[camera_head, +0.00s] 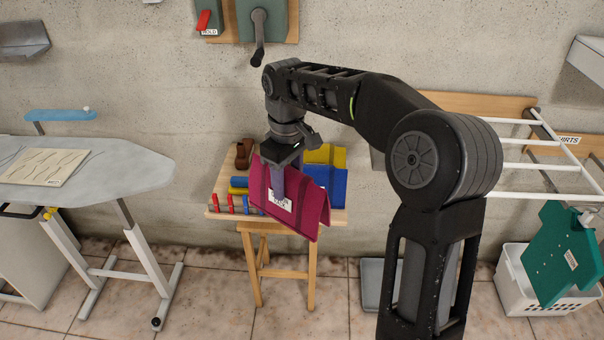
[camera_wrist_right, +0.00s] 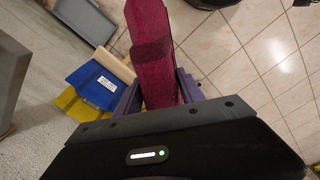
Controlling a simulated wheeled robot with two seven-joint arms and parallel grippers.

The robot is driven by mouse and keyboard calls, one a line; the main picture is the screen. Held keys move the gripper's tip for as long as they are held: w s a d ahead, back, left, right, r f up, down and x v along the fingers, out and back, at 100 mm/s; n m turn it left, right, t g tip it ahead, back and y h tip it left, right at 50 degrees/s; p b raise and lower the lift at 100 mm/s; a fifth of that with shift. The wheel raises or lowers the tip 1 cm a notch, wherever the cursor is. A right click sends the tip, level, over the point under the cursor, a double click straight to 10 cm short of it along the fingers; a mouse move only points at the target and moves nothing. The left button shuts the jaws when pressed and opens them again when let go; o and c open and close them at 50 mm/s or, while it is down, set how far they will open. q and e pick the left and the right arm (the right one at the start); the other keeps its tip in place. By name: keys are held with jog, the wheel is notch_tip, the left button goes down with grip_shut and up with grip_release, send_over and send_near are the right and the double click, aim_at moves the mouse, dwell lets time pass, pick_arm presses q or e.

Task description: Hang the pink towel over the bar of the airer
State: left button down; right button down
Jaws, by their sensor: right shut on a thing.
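The pink towel (camera_head: 312,207), deep magenta with a white label, is folded over into a tent shape in front of the small wooden table. My right gripper (camera_head: 278,188) is shut on it from above; its purple fingers pinch the towel, which also shows in the right wrist view (camera_wrist_right: 152,45). The right wrist view shows floor tiles beyond the towel. The airer (camera_head: 545,168), with several white bars, is on the wall at the right, and my right arm hides part of it. My left gripper is in neither view.
The small table (camera_head: 338,216) bears blue and yellow folded-looking pieces (camera_head: 326,155) and red and blue items. An ironing board (camera_head: 110,170) stands left. A green piece (camera_head: 565,250) hangs at the right above a white basket (camera_head: 515,285).

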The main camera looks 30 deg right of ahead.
jog(key=a+f+m+b, duration=0.4)
jog(key=a+f+b, duration=0.1)
jog(key=a+f, duration=0.5)
jog(key=shift+w+a, duration=0.45)
jog(key=shift+a, duration=0.8)
